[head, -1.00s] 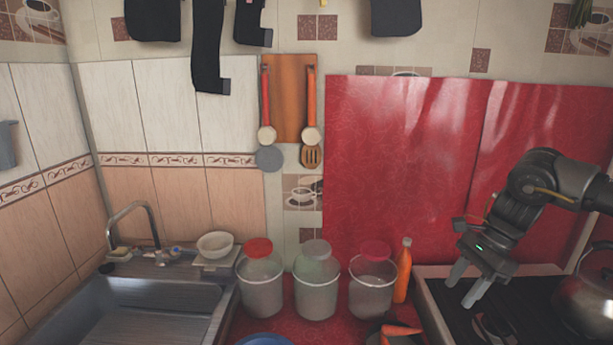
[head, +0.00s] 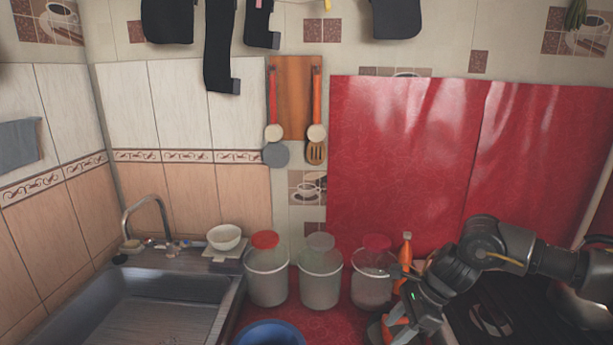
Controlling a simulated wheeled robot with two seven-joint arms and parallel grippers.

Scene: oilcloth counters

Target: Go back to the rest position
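My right arm comes in from the right, over the stove. Its gripper (head: 398,325) points down near the bottom edge, in front of the orange bottle (head: 406,250). The fingertips run together with a dark and orange item (head: 374,330) on the red counter, so I cannot tell whether they are open or touching it. My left gripper is not in view.
Several lidded buckets, including one with a red lid (head: 267,275), line the wall. A blue bowl (head: 270,334) sits in front of them on the red counter (head: 318,322). The sink (head: 150,300) is at left, the dark stove (head: 520,315) at right.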

